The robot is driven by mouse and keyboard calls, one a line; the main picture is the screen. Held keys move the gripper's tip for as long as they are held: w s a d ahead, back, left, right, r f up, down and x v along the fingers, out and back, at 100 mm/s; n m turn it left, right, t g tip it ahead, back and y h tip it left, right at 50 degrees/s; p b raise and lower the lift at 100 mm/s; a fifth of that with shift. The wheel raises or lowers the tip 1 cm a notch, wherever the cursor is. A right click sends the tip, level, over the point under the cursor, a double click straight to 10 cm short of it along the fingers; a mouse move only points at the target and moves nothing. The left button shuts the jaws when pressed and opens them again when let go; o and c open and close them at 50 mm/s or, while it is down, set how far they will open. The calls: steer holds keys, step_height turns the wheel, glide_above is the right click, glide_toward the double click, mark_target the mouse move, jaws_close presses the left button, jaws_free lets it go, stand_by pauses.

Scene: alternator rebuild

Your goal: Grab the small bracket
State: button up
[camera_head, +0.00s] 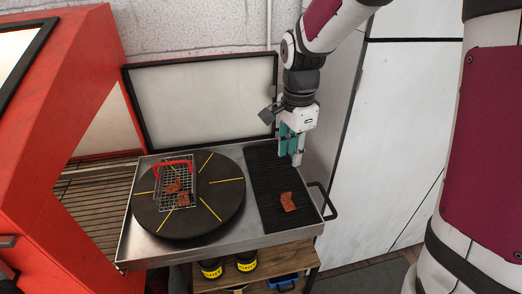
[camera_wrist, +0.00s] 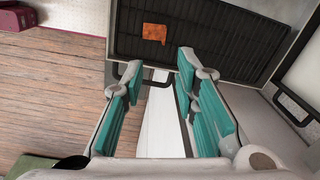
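A small rust-orange bracket (camera_head: 288,201) lies flat on the black ribbed mat (camera_head: 265,180) at the right of the metal worktop. It also shows in the wrist view (camera_wrist: 154,33), beyond my fingertips. Similar orange-brown pieces (camera_head: 173,187) are at the wire basket (camera_head: 186,173) on the round turntable; which of them is the smallest I cannot tell. My gripper (camera_head: 291,150), with teal finger pads, hangs over the mat's back right part, above and behind the lone bracket. In the wrist view my gripper (camera_wrist: 160,72) has its fingers apart with nothing between them.
The black turntable (camera_head: 215,215) with yellow lines fills the worktop's left. The wire basket has a red handle (camera_head: 175,167). A framed panel (camera_head: 205,100) stands behind. A dark handle (camera_head: 325,200) sticks out at the worktop's right edge. The mat around the bracket is clear.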

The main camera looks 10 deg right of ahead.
step_height(320, 180, down, 2)
steer(key=w+f+m, duration=0.1)
glide_toward(289, 201)
steer(key=shift+w+a+f+p, duration=0.3)
steer(key=shift+w+a+f, duration=0.2)
steer(key=shift+a+f, duration=0.05)
steer(key=shift+w+f+p, duration=0.15)
steer(key=shift+f+p, duration=0.45)
steer(key=shift+f, duration=2.2)
jaws_close()
